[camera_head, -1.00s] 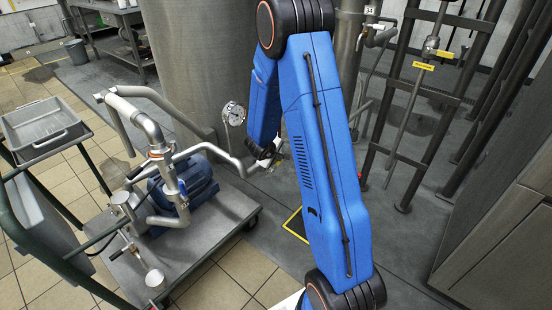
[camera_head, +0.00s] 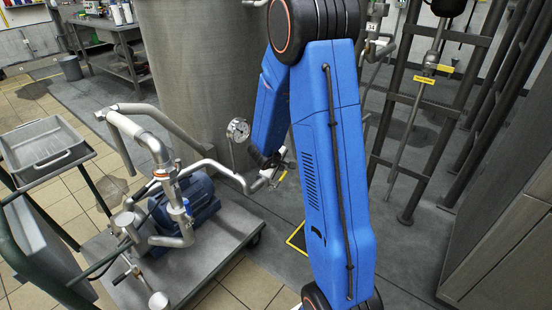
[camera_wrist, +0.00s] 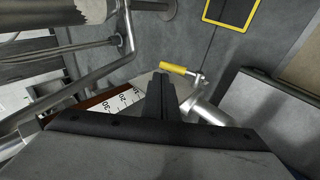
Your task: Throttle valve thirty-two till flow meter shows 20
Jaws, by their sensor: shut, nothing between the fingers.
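A small valve with a yellow lever handle (camera_wrist: 178,69) sits on a metal pipe in the wrist view. A white scale plate (camera_wrist: 122,104) with printed numbers, 20 among them, lies left of my fingers and is partly covered. My gripper (camera_wrist: 161,82) is shut and empty, its dark fingertips just below the handle in the picture; I cannot tell whether they touch it. In the head view my gripper (camera_head: 268,162) is at the pipe end beside the cart, mostly hidden by my arm. A round dial gauge (camera_head: 238,130) stands nearby, its reading too small. No number 32 is legible.
A wheeled cart (camera_head: 215,248) carries a blue pump (camera_head: 200,196) and steel pipes at left. A large steel tank (camera_head: 195,70) stands behind. Tag 34 (camera_head: 372,27) marks a pipe at upper right, near a dark rack (camera_head: 430,160). A yellow-outlined floor square (camera_head: 296,238) is below.

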